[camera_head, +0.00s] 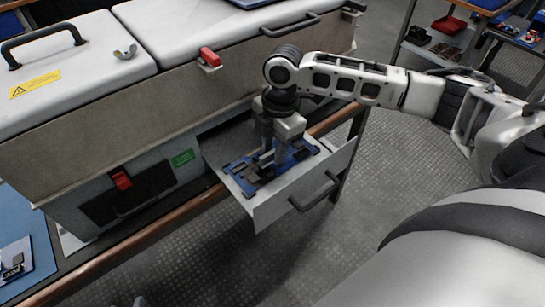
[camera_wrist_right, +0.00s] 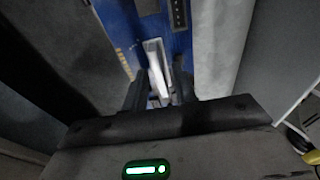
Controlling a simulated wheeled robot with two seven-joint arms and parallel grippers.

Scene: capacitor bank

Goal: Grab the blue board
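The blue board (camera_head: 252,175) lies in the open drawer, with dark components on its top. In the right wrist view the blue board (camera_wrist_right: 180,43) runs away from me, with a pale upright part (camera_wrist_right: 156,68) on it. My right gripper (camera_head: 267,160) reaches down into the drawer over the board. In the wrist view the fingers of this gripper (camera_wrist_right: 160,88) are apart, one on each side of the pale part, with a small gap showing. The gripper hides part of the board. My left gripper is not in view.
The drawer's front wall (camera_head: 295,190) carries a dark handle (camera_head: 315,193) and stands close to my right gripper. The big cabinet (camera_head: 150,115) rises behind the drawer. Another blue surface (camera_head: 25,245) shows at lower left. Shelves (camera_head: 450,45) stand at upper right, beyond open floor.

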